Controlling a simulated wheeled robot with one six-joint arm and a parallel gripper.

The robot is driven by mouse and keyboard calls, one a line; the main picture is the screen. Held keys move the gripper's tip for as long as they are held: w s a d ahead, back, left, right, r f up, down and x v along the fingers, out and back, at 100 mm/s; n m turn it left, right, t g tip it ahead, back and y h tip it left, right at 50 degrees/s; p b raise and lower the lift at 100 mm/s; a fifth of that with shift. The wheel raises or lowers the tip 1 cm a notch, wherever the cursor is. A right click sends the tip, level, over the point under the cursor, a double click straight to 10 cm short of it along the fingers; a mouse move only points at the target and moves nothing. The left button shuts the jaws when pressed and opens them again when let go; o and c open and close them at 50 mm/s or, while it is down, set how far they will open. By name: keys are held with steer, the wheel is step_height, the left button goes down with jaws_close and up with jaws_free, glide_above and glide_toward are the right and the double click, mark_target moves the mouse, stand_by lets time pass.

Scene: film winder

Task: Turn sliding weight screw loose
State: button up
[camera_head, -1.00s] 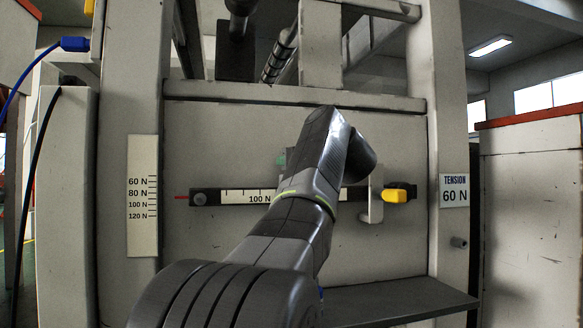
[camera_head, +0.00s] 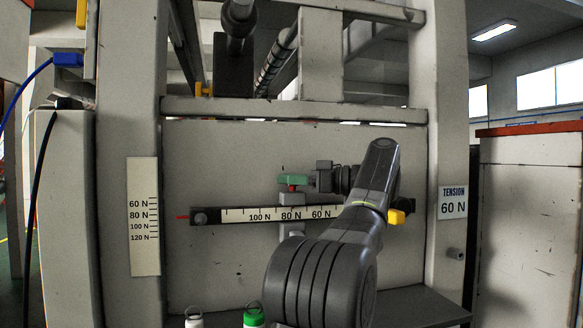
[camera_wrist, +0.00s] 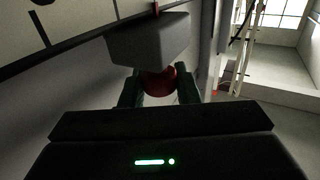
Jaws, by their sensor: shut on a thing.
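The grey sliding weight (camera_head: 291,201) sits on the black-ended scale bar (camera_head: 235,215), around the 80 N mark. It also shows as a grey block in the wrist view (camera_wrist: 150,38). Its red screw knob (camera_wrist: 159,82) sits under the block in the wrist view, between my green fingertips. My gripper (camera_head: 291,182) comes in from the right, above the bar, and is shut on the knob. In the head view only a sliver of red shows by the fingertips. Whether the screw's thread is loose cannot be seen.
A yellow bar end (camera_head: 396,218) lies beside my arm at right. A tension card (camera_head: 453,202) reads 60 N. A vertical scale plate (camera_head: 143,216) is at left. A white bottle (camera_head: 194,320) and a green bottle (camera_head: 253,317) stand low in front.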

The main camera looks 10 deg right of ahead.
steer(key=shift+n+g+y+p, duration=0.3)
steer(key=shift+n+g+p, duration=0.1)
steer(key=shift+g, duration=0.1)
steer(key=o, duration=0.7)
steer(key=shift+c, duration=0.2)
steer(key=shift+s, duration=0.1)
step_height(320, 180, up, 10)
steer(key=p, duration=0.4)
